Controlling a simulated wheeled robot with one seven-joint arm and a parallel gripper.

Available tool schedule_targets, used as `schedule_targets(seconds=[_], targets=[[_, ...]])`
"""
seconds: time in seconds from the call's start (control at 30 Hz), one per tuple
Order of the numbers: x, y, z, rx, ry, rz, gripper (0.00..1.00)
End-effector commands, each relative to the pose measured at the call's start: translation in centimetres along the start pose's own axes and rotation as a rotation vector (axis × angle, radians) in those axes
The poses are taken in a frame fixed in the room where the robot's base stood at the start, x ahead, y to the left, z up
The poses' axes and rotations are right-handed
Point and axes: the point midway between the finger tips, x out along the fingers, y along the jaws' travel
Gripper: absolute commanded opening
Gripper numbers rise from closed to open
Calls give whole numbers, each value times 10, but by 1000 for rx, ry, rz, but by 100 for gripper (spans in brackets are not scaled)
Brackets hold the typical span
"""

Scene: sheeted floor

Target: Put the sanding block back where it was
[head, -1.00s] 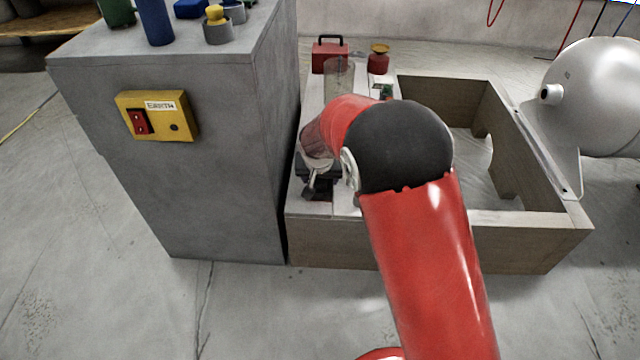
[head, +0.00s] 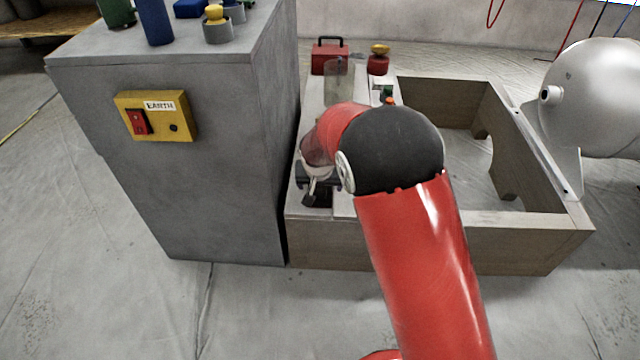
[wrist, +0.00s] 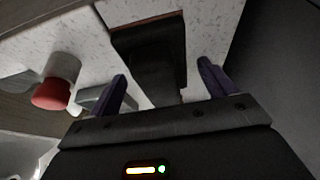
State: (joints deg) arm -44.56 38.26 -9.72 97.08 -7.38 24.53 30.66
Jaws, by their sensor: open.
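A dark block with a brown edge, which looks like the sanding block (wrist: 150,45), lies on the pale speckled top of the low bench in the wrist view. My gripper (wrist: 162,70) is open, with one purple finger on each side of the block's near, narrower dark part. Gaps show between the fingers and the block; I cannot tell how far above the top the fingertips are. In the head view my gripper (head: 311,187) is at the bench's near left end, beside the grey cabinet. My arm hides part of the bench there.
The tall grey cabinet (head: 215,160) with a yellow switch box stands close on the left. A red case (head: 329,58) and a red pot with a yellow top (head: 379,62) stand at the bench's far end.

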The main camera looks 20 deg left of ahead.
Motion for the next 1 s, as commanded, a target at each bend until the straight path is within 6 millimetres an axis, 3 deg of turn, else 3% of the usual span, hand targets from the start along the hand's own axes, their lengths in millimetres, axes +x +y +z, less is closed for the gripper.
schedule_targets(seconds=[0.6, 1.0], targets=[[-110, 0, -1, -1, 2, -1, 83], [-122, 1, 0, 1, 0, 0, 83]])
